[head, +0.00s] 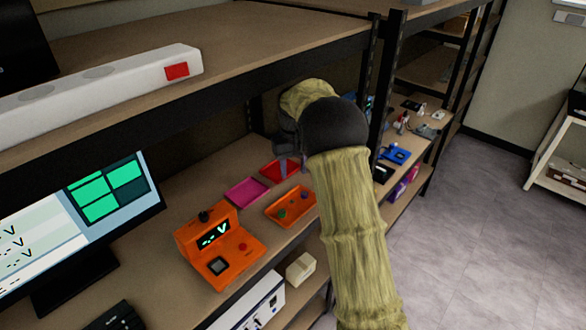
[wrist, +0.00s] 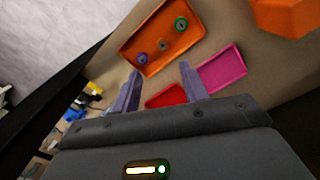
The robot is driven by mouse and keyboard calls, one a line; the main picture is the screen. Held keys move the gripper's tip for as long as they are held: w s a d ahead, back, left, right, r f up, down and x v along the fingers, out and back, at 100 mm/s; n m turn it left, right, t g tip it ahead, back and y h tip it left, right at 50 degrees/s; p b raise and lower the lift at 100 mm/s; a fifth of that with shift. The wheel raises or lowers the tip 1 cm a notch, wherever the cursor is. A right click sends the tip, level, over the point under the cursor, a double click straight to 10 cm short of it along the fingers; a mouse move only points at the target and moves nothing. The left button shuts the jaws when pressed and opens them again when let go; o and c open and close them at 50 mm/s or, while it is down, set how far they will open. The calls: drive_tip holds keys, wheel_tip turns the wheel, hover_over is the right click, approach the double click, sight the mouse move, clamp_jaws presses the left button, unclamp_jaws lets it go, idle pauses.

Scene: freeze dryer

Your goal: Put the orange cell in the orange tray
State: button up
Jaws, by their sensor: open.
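The orange tray (head: 272,208) lies on the shelf beside the orange device. The wrist view shows the tray (wrist: 128,42) past my fingertips, with a green round piece (wrist: 181,23) and darker round pieces (wrist: 142,58) in it. A green piece (head: 282,213) and a brownish one (head: 304,196) show there in the head view. I cannot pick out the orange cell for certain in either view. My gripper (head: 293,168) is open above the shelf, near the red and orange trays. Its two fingers are apart in the wrist view (wrist: 160,78), with nothing visible held between them.
A magenta tray (head: 246,192) and a red tray (head: 279,171) lie behind the orange tray. The orange device (head: 228,257) with a display stands at left, near a monitor (head: 95,225). A shelf board (head: 240,35) and a dark post (head: 386,90) bound the space.

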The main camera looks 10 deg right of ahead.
drive_tip(key=s+f+m+t, duration=0.1)
drive_tip(key=s+t, duration=0.1)
drive_tip(key=s, duration=2.7)
drive_tip(key=shift+s+m+t, duration=0.3)
drive_tip(key=shift+s, duration=0.05)
drive_tip(key=shift+a+f, duration=0.1)
